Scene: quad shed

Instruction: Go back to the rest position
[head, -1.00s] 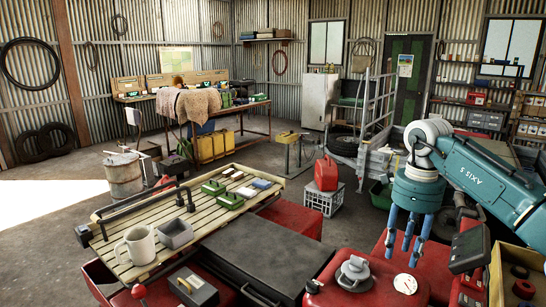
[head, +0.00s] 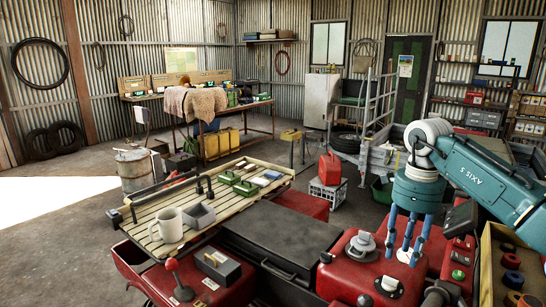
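My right gripper (head: 404,251) comes in from the right on a teal arm. Its blue fingers point down and are spread apart, with nothing held between them. In the picture the fingers overlap a round white dial (head: 407,256) on the red quad bodywork (head: 345,283); I cannot tell how high above it they are. A grey round cap (head: 362,247) is just left of the fingers. My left gripper is not in view.
A slatted rack (head: 152,243) at left carries a mug (head: 170,224), a grey tray (head: 201,216) and green boxes. A black lid (head: 284,235) lies mid-front. A wooden box (head: 487,278) is at right, below my arm. Open floor lies at far left.

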